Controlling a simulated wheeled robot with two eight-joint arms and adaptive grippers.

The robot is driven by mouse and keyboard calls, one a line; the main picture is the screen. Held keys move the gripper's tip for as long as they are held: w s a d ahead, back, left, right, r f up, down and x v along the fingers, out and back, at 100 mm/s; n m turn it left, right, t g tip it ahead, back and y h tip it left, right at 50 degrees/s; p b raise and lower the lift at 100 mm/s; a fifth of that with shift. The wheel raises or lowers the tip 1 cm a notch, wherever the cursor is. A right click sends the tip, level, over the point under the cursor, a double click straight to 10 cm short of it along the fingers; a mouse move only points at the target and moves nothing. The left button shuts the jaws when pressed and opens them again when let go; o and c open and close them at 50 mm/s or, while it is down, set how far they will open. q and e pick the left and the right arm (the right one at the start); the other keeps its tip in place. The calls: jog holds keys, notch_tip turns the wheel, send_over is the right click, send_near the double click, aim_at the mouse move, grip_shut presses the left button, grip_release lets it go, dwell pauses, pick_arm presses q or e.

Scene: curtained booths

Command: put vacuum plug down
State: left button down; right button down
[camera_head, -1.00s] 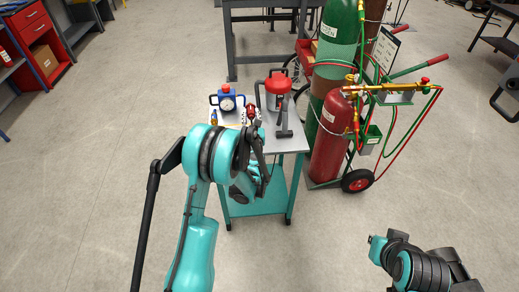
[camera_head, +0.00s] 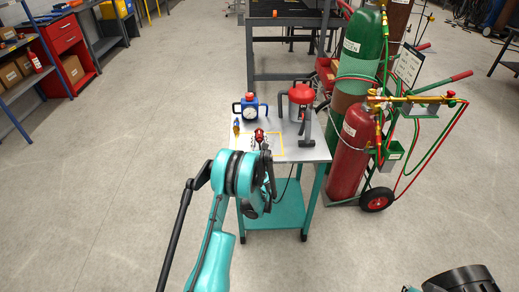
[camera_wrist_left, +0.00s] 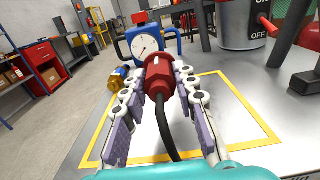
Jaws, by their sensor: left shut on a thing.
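The red vacuum plug (camera_wrist_left: 159,78) with its black cable is between the two fingers of my left gripper (camera_wrist_left: 158,92), which is shut on it. In the left wrist view it is over a yellow-outlined area (camera_wrist_left: 237,95) of the grey tabletop. I cannot tell whether it touches the surface. In the head view the plug (camera_head: 259,135) shows just beyond my left gripper (camera_head: 263,150), at the table's front left part. The cable hangs toward me. My right gripper is not in view; only part of my right arm shows at bottom right.
A grey canister with a red top (camera_head: 301,95) stands at the back right. Gas cylinders (camera_head: 350,150) on a cart stand right of the table.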

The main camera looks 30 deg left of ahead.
aim_at(259, 146)
pick_arm(q)
notch_tip(259, 146, down, 4)
jog(key=shift+f+b, duration=0.1)
jog(key=shift+b, duration=0.95)
jog(key=shift+f, duration=0.1)
jog(key=c, duration=1.2)
grip_release()
